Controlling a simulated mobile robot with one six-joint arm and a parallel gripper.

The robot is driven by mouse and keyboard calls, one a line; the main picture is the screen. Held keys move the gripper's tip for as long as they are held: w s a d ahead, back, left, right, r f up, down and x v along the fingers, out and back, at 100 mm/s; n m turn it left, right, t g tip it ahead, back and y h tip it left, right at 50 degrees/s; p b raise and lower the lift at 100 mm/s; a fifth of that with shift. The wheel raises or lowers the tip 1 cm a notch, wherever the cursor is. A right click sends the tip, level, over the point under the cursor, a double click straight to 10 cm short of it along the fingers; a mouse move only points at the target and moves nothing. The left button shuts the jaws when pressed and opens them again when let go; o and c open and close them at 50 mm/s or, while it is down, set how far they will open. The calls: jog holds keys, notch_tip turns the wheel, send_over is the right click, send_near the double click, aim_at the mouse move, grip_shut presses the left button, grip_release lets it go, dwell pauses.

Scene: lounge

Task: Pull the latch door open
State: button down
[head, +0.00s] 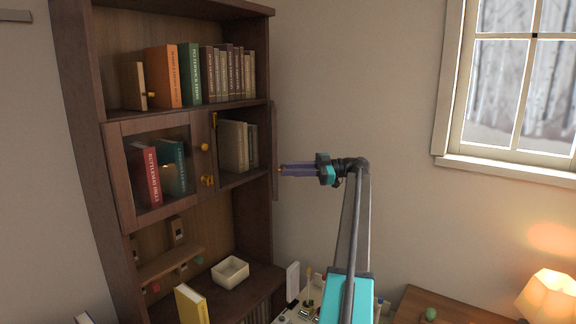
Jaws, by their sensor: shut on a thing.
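The cabinet in the dark wooden bookcase has a narrow door panel (274,150) at its right side. I see it almost edge-on, swung out from the cabinet front. My gripper (283,170) reaches in from the right and is shut at this panel, on a small yellow handle that is mostly hidden by the fingers. The left glass door (116,170) looks closed. A yellow knob (205,147) and a yellow latch (207,181) sit near its right edge. The right compartment is open, with pale books (233,145) showing inside.
Books (165,77) fill the shelf above. A cream bowl (230,271) and a yellow book (191,304) are below the cabinet. A lit lamp (548,299) stands at lower right, under the window (515,90). The wall right of the gripper is bare.

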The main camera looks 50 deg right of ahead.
dwell(0.5)
jog(key=c, duration=1.6)
grip_release()
jog(key=shift+s, duration=0.1)
